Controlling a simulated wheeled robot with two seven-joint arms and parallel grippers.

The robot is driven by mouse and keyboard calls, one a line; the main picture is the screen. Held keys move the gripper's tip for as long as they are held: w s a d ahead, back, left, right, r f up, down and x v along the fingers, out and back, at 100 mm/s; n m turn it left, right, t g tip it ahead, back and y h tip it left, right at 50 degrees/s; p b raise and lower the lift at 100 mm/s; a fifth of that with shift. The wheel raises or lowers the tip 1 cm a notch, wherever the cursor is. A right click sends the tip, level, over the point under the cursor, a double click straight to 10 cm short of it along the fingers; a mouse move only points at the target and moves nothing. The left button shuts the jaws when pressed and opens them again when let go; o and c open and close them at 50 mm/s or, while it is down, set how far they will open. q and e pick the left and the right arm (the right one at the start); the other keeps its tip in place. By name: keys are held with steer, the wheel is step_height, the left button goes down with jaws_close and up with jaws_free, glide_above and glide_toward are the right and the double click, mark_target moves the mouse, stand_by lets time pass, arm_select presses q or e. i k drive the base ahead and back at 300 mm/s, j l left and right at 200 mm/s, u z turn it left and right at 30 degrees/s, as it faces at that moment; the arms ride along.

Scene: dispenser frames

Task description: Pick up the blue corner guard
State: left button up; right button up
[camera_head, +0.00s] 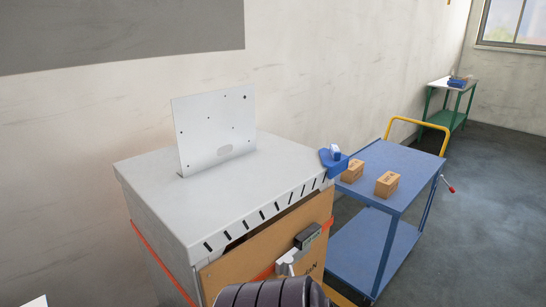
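The blue corner guard (328,165) sits at the right front corner of the top of a light grey cabinet (235,197). It is a small blue piece with a white-and-blue part standing on top. Part of it hangs past the cabinet's edge. Nothing is touching it from above.
An upright white plate (214,130) stands on the cabinet. A brown panel (240,275) with a red strap and a dark buckle-like device (308,236) covers its front. A blue cart (400,160) with two cartons (387,184) stands right, close to the guard.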

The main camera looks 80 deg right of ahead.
mark_target(332, 158)
steer(key=z, duration=3.15)
